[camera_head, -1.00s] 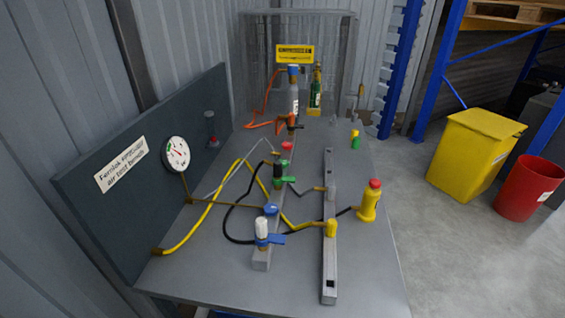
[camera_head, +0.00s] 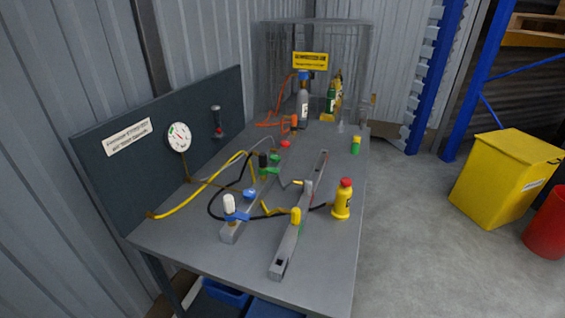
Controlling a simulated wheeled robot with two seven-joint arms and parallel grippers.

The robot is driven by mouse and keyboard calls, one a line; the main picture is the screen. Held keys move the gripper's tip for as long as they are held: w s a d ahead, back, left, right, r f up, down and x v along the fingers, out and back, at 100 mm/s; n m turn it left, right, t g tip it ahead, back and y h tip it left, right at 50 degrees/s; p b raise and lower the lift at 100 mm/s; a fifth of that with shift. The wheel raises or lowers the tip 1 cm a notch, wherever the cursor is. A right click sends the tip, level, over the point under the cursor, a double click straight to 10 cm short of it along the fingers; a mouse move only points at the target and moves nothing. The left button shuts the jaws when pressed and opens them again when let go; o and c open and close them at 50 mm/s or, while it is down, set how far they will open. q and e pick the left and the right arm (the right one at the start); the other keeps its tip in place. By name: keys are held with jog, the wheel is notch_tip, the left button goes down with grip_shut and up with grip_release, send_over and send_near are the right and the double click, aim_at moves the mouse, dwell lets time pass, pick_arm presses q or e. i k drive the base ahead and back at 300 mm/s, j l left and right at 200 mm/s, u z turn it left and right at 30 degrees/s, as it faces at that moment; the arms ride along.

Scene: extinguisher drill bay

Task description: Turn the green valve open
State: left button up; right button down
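The green valve (camera_head: 269,171) sits on the grey manifold bar (camera_head: 233,233) on the bench, with a black cap or fitting (camera_head: 262,159) beside it. Its small green handle points to the right. Nearer on the same bar is a blue valve (camera_head: 237,216) with a white top. A second green part (camera_head: 275,158) lies just beyond the green valve, and an orange valve (camera_head: 294,122) is farther back. Neither of my grippers shows in the head view.
The bench (camera_head: 210,255) stands against a dark back panel with a dial gauge (camera_head: 179,137). A second rail (camera_head: 283,258) and a yellow bottle (camera_head: 342,200) stand to the right. Yellow, black and orange hoses cross the bench. Open floor (camera_head: 410,230) lies to the right, before a yellow bin (camera_head: 495,180).

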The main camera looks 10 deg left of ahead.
aim_at(274, 158)
jog(key=l+u, duration=0.2)
jog(key=l, duration=0.45)
jog(key=l+u, duration=0.2)
jog(key=l, duration=0.45)
jog(key=k+l+u, duration=0.2)
jog(key=l, duration=0.4)
jog(key=i+l+u, duration=0.25)
jog(key=i+l, duration=0.15)
jog(key=l, duration=0.25)
jog(key=i+l+u, duration=0.1)
jog(key=l, duration=0.2)
jog(key=i+l+u, duration=0.15)
jog(key=l, duration=0.2)
jog(key=i+l+u, duration=0.1)
jog(key=l, duration=0.3)
jog(key=i+l+u, duration=0.3)
jog(key=i+l, duration=0.15)
jog(key=i+l+u, duration=0.25)
jog(key=i+l, duration=0.25)
jog(key=l, duration=0.1)
